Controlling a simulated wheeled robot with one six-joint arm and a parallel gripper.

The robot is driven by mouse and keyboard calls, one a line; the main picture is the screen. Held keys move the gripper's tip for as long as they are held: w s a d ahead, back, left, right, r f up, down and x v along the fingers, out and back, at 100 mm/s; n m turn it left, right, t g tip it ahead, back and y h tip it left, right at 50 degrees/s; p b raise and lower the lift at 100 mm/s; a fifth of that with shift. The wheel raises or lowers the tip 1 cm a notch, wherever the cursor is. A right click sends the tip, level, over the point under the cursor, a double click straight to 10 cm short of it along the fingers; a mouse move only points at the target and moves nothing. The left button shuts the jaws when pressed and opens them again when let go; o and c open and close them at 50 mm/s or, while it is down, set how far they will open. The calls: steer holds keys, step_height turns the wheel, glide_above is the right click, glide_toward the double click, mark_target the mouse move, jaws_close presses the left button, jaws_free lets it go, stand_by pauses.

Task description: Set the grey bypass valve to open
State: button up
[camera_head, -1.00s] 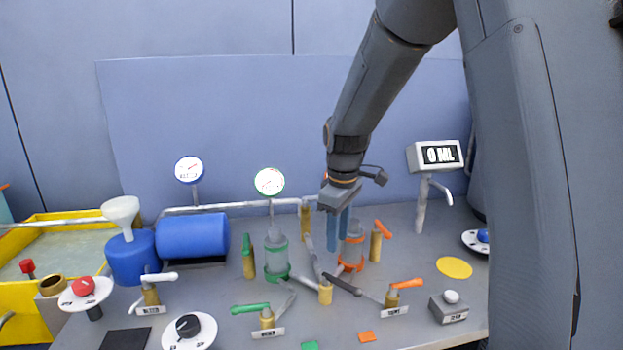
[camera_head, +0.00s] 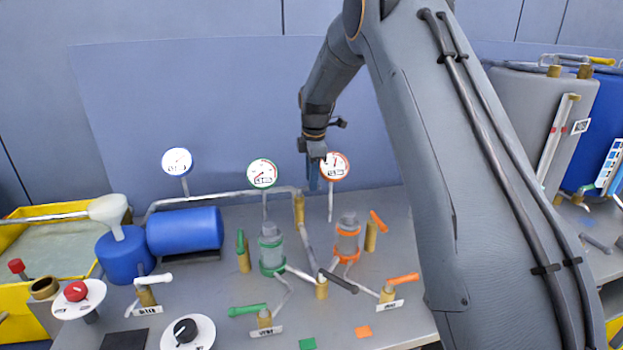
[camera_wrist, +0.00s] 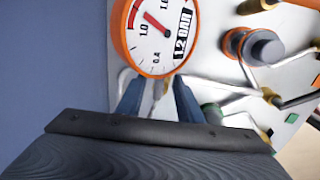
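The grey bypass valve has a brass body (camera_head: 321,288) and a dark grey handle (camera_head: 340,282). It stands on the bench between the green-ringed and orange-ringed filters. Its handle slants toward the lower right in the head view. What looks like the same handle (camera_wrist: 301,98) shows at the right of the wrist view. My gripper (camera_head: 314,182) is up behind the valve, beside the orange gauge (camera_head: 335,166), clear of the handle. In the wrist view my two fingers (camera_wrist: 158,100) are apart with nothing held between them; the gauge (camera_wrist: 158,30) is just beyond them.
The green-ringed filter (camera_head: 271,248) and orange-ringed filter (camera_head: 347,238) flank the valve. Green (camera_head: 248,310) and orange (camera_head: 403,279) valve handles are at the front. A brass fitting (camera_head: 299,208) and pipes are behind. A blue tank (camera_head: 185,232) is left.

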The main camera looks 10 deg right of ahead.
steer(key=shift+w+f, duration=0.15)
steer(key=shift+f, duration=0.65)
jaws_close()
